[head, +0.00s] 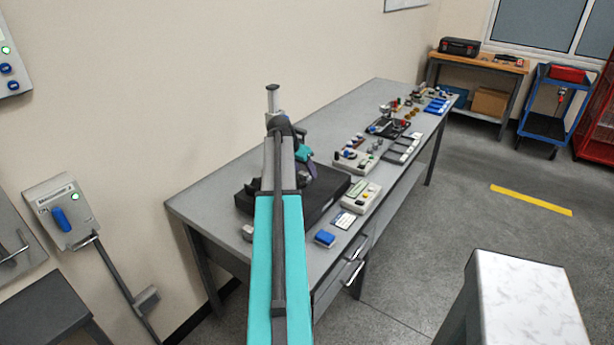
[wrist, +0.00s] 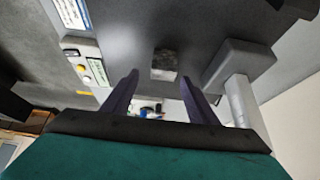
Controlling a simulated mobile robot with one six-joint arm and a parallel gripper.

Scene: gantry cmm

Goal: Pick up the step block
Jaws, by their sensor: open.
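A small grey block with a mottled face (wrist: 164,66), which looks like the step block, sits on a dark grey surface in the wrist view. It lies ahead of my gripper (wrist: 159,78), roughly between the lines of the two dark purple fingers. The fingers are apart with nothing between them. In the head view my gripper (head: 311,168) is over the black plate on the long bench, partly hidden by my arm. I cannot make out the block in the head view.
The long grey bench (head: 215,195) carries the black plate (head: 325,208), a beige control box (head: 361,196), a blue block (head: 325,238) and several small devices farther back. A silver post on a grey base (wrist: 238,62) stands close right of the block in the wrist view.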

